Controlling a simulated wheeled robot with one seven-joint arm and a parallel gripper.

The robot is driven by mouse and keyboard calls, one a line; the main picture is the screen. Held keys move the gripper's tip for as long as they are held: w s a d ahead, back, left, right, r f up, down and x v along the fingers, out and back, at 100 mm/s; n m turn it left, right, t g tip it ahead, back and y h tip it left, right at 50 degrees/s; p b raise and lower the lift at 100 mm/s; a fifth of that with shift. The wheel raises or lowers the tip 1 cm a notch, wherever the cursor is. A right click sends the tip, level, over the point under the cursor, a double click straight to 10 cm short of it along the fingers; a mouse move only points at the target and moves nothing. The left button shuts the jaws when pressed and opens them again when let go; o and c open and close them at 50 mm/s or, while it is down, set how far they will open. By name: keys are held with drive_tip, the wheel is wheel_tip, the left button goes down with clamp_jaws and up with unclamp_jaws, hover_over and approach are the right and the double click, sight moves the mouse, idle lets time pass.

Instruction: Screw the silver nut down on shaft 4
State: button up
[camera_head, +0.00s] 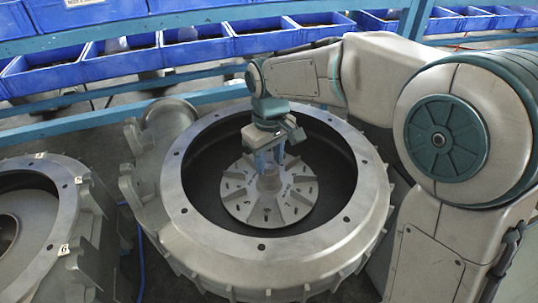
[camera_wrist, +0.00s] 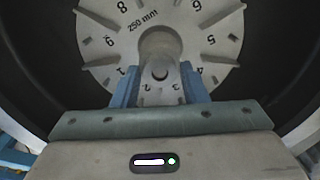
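A pale grey bladed impeller disc (camera_head: 240,197) with black numbers sits inside the round metal casing. A grey hub (camera_head: 270,182) rises from its middle. It also shows in the wrist view (camera_wrist: 160,46), with a small dark round end. My gripper (camera_head: 269,164) points down over the hub. In the wrist view its blue fingers (camera_wrist: 160,80) stand apart on either side of the hub's near end, with part of the disc visible between them. I see nothing clearly held. I cannot make out a separate silver nut, nor a shaft marked 4.
The metal casing (camera_head: 180,195) has a raised rim with bolt holes around my gripper. A second casing (camera_head: 66,215) with small number labels stands at the left. Blue bins (camera_head: 195,52) line a blue rack behind.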

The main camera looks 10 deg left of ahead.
drive_tip(key=n+p, duration=0.1)
drive_tip(key=n, duration=0.2)
drive_tip(key=shift+r, duration=0.1)
drive_tip(key=shift+n, duration=1.7)
drive_tip(key=c, duration=0.7)
drive_tip(key=o, duration=1.1)
drive_tip(key=shift+c, duration=0.2)
